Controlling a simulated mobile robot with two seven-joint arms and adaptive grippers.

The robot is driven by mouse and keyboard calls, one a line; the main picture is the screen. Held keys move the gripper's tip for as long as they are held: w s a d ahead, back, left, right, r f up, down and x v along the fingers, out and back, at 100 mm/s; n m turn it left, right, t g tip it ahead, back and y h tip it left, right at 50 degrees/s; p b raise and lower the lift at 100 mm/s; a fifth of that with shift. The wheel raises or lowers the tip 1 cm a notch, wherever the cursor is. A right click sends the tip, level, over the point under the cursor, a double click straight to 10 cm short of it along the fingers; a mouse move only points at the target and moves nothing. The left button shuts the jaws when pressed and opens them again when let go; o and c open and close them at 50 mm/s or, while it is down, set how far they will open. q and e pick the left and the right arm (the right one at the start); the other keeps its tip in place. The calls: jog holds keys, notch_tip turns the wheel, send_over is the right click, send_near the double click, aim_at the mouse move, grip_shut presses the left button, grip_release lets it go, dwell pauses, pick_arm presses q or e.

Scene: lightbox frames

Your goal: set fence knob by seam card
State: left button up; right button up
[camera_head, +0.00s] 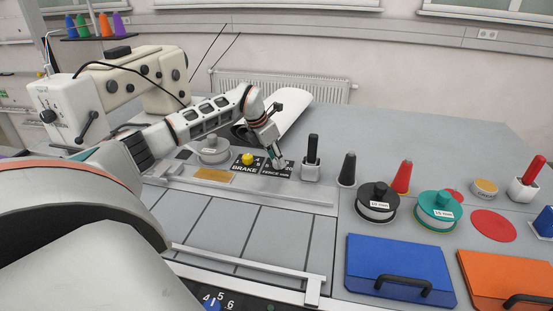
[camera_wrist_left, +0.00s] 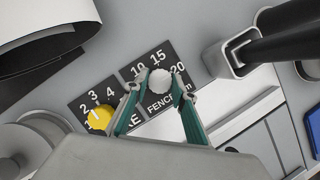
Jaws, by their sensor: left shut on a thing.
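The fence knob (camera_wrist_left: 160,82) is a round pale knob on a black dial plate (camera_wrist_left: 180,68) with white marks 10, 15, 20 and the word FENCE. My left gripper (camera_head: 278,163) reaches down onto this plate in the head view. In the left wrist view its teal fingers (camera_wrist_left: 160,88) are shut on the knob, one on each side. The knob's pointer is not visible. In the head view the fence plate (camera_head: 270,175) is partly covered by the gripper. I cannot make out a seam card for certain. My right gripper is not in view.
A BRAKE dial with a yellow knob (camera_wrist_left: 99,117) sits left of the fence plate. A square holder with a black handle (camera_head: 311,172) stands close on the right. Black and red cones, labelled black (camera_head: 377,202) and teal (camera_head: 438,211) spools, and blue (camera_head: 400,268) and orange lids stand further right.

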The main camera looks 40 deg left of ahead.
pick_arm(q)
jog(key=n+y, duration=0.1)
jog(key=n, duration=0.3)
jog(key=shift+d+y, duration=0.15)
jog(key=shift+y, duration=0.25)
jog(key=n, duration=0.2)
jog(key=n+y, duration=0.1)
jog(key=n, duration=0.1)
jog(key=shift+w+d+n+y, duration=0.1)
jog(key=shift+d+n+y, duration=0.05)
jog(key=shift+n+y, duration=0.2)
jog(key=n+g+y, duration=0.1)
jog(key=n, duration=0.3)
jog(key=shift+w+d+n+g+y, duration=0.1)
jog(key=shift+n+g+y, duration=0.3)
jog(key=shift+n, duration=0.7)
jog(key=shift+n+g+y, duration=0.1)
jog(key=shift+n+g, duration=0.5)
jog(key=shift+n, duration=0.45)
jog(key=o, duration=1.1)
jog(key=shift+r, duration=0.1)
